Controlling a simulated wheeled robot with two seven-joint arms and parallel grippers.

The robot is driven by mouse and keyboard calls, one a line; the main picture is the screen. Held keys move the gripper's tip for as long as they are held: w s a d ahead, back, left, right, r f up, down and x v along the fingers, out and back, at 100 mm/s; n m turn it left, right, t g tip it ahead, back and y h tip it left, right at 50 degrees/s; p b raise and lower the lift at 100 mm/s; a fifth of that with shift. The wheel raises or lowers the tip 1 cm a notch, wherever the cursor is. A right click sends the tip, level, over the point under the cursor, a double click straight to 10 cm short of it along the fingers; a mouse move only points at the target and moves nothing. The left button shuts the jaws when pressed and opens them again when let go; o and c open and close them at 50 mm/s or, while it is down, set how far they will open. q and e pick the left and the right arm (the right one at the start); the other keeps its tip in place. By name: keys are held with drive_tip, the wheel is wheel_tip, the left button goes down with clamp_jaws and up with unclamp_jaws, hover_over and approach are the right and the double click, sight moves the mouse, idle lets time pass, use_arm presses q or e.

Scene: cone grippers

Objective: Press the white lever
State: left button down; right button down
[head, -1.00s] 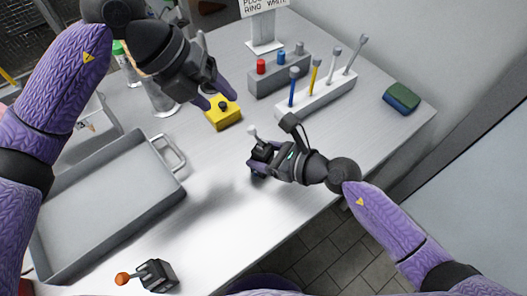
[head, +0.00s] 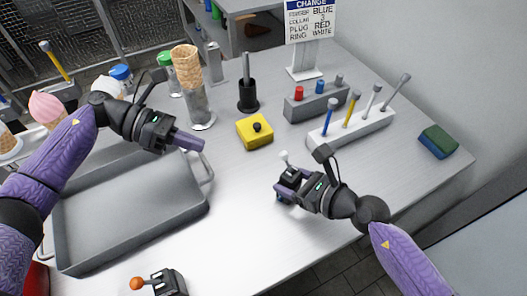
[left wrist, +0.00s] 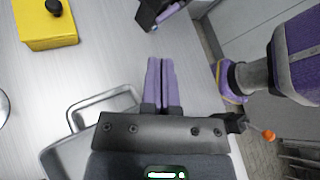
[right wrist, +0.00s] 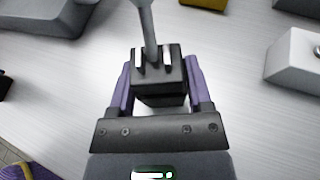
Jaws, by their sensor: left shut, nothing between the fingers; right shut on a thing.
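The white lever is a black box with a grey stalk and a white knob (head: 284,156), standing on the table right of the tray. My right gripper (head: 282,189) is shut on its black box, with one purple finger on each side; the box (right wrist: 158,78) and stalk show between the fingers in the right wrist view. My left gripper (head: 202,144) is shut and empty above the tray's right edge, well left of the lever. Its closed fingertips (left wrist: 160,62) show in the left wrist view.
A grey tray (head: 75,215) lies at left. A lever with an orange knob (head: 137,283) stands at the front. A yellow block (head: 254,132) with a black knob, a cone in a holder (head: 198,107) and a tool rack (head: 350,130) stand behind. Table between tray and lever is clear.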

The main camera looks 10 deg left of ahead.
use_arm(q)
approach(286, 163)
drive_tip(key=d+f, duration=0.3)
drive_tip(key=d, duration=0.1)
drive_tip(key=shift+w+d+r, duration=0.1)
drive_tip(key=shift+w+d, duration=0.15)
drive_tip(key=shift+d, duration=0.15)
